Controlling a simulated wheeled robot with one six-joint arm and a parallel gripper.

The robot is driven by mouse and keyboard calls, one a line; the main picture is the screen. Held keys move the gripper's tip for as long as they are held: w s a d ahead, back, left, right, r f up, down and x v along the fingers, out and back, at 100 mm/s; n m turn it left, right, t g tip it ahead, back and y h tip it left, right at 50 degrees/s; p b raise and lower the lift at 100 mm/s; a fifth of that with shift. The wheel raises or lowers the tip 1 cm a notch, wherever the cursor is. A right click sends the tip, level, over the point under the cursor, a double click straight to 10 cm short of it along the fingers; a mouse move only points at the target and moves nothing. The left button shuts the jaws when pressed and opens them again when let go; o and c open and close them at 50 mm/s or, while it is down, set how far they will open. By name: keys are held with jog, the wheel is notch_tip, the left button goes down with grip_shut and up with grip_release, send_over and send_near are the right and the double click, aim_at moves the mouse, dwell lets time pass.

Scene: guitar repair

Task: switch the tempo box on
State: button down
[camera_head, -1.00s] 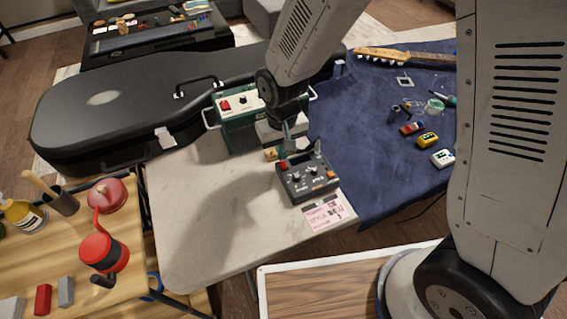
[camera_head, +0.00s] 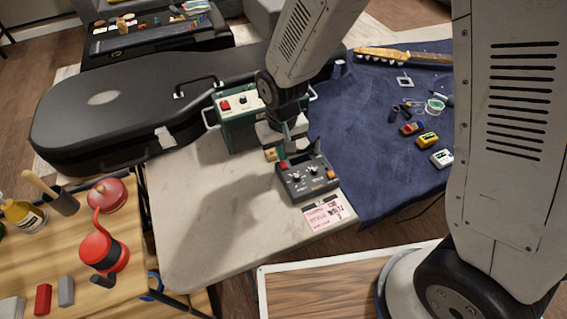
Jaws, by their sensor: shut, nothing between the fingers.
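The tempo box (camera_head: 309,182) is a dark grey box with knobs, a red button at its back left and an orange button at its right. It sits on the pale table near its right edge. A pink and white card (camera_head: 325,213) with handwriting lies just in front of it. My gripper (camera_head: 290,152) is shut and empty, pointing down at the back edge of the box. I cannot tell whether the fingertips touch it. The arm partly hides the area behind the box. The box's on or off state is not readable.
A green box (camera_head: 238,130) with a red switch stands behind, close to my gripper. A black guitar case (camera_head: 110,110) lies at the back left. A blue cloth (camera_head: 365,150) with small pedals and a guitar neck (camera_head: 405,56) is at right. The pale table's (camera_head: 200,220) front left is clear.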

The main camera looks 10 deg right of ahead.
jog(key=shift+f, duration=0.65)
jog(key=shift+r, duration=3.55)
jog(key=s+d+r+m+t, duration=0.1)
jog(key=s+d+r+m, duration=0.2)
jog(key=s+d+r, duration=1.6)
jog(key=shift+s+d+r, duration=0.25)
jog(key=shift+d+r, duration=0.5)
jog(key=shift+d, duration=0.1)
